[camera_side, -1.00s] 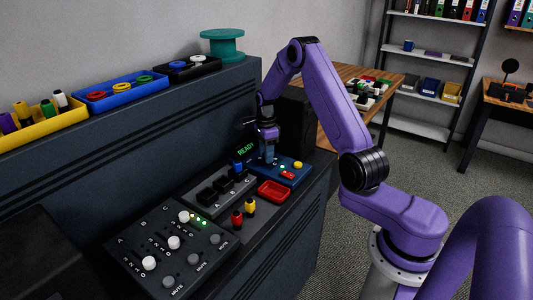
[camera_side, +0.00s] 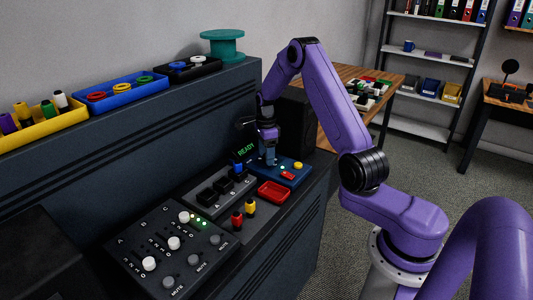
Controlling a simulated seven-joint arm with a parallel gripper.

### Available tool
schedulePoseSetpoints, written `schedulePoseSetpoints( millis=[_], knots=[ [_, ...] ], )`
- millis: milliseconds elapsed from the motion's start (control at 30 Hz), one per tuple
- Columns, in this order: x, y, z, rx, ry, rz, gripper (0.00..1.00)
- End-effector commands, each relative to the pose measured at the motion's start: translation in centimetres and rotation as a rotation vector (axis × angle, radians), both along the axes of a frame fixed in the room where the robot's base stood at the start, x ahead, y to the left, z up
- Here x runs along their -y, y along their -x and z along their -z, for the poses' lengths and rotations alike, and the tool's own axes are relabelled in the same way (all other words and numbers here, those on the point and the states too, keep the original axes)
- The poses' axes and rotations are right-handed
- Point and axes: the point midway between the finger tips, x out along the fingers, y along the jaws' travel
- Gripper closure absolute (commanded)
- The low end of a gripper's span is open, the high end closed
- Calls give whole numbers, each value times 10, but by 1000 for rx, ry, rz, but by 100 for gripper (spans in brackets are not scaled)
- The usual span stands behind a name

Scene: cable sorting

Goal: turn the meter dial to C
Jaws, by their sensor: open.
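The blue meter box (camera_side: 293,178) stands at the far end of the console, with a green READY display (camera_side: 246,149) behind it. A yellow button (camera_side: 298,166) and a red switch (camera_side: 288,175) show on its top. My gripper (camera_side: 269,160) points down over the left part of the box, its fingertips at or just above the top. My gripper is open. The dial and its letters are hidden or too small to make out, so I cannot tell where it points or whether my fingers touch it.
A red tray (camera_side: 273,192) sits in front of the meter box. A black block panel (camera_side: 220,190), red plug (camera_side: 237,220) and yellow plug (camera_side: 250,207) stand nearby. A slider panel (camera_side: 170,250) is nearer the camera. A ledge behind carries a blue bin (camera_side: 122,92).

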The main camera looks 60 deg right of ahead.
Motion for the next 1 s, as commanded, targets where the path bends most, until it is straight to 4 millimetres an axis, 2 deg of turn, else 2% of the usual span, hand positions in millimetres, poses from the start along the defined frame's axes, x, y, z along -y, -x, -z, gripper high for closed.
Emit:
schedulePoseSetpoints(
  millis=[167,267,800,1000],
  knots=[
    [1,-1,-6,2,1,-1,37],
    [1,-1,-19,3,2,-1,37],
    [4,-5,-130,4,3,0,37],
    [4,-6,-160,2,2,0,37]
  ],
)
